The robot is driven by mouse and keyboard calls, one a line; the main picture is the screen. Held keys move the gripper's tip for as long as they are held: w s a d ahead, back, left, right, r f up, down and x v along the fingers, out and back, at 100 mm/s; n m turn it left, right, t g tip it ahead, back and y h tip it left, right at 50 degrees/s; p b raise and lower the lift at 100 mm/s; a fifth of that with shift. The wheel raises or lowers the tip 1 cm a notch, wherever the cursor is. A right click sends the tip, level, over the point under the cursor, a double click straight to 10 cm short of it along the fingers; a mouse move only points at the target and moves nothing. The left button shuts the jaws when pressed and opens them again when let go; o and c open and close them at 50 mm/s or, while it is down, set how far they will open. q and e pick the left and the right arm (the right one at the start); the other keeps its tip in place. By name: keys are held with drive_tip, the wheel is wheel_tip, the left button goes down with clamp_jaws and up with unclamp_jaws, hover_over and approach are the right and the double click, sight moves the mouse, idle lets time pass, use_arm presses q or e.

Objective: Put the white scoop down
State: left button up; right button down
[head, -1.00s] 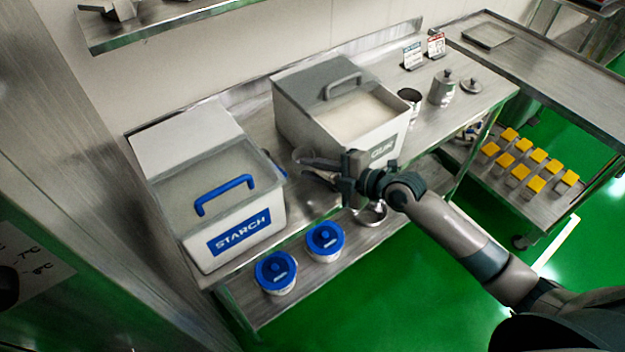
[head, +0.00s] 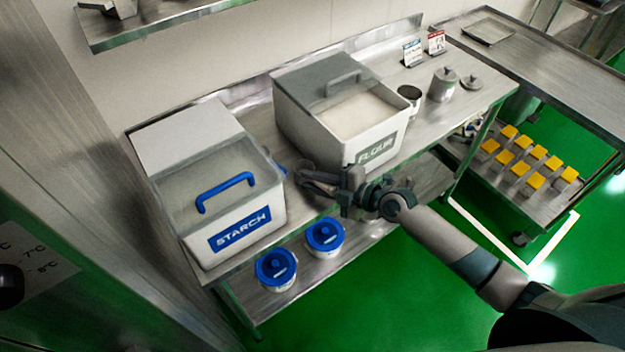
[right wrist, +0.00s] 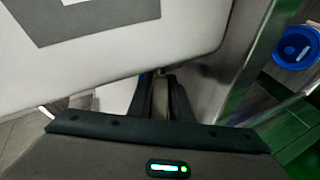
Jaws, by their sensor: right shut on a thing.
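My right gripper (head: 322,183) is over the strip of bench between the starch bin and the flour bin, just in front of the flour bin's left corner. It is shut on the white scoop. In the right wrist view a narrow pale handle (right wrist: 160,97) sits between the two dark fingers. The scoop's bowl is hard to make out in the head view; it looks greyish and lies by the fingertips. I cannot tell whether the scoop touches the bench. My left gripper is not in view.
The flour bin (head: 365,157) stands close behind the gripper. The starch bin (head: 205,245), with a blue handle, is to the left. Two blue-lidded tubs (head: 325,238) sit on the lower shelf. A metal canister (head: 443,86) stands farther right on the bench.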

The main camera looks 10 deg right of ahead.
drive_tip(key=c, duration=1.6)
unclamp_jaws()
drive_tip(key=shift+f, duration=0.1)
drive_tip(key=shift+s, duration=0.1)
drive_tip(key=shift+s+d, duration=0.25)
drive_tip(key=shift+d, duration=0.05)
drive_tip(key=shift+r+b+v, duration=0.15)
drive_tip(key=shift+b+v, duration=0.9)
drive_tip(key=shift+v, duration=1.75)
drive_tip(key=shift+r+b+v, duration=0.1)
drive_tip(key=shift+b+v, duration=0.95)
drive_tip(key=shift+v, duration=1.8)
drive_tip(key=shift+w+a, duration=0.1)
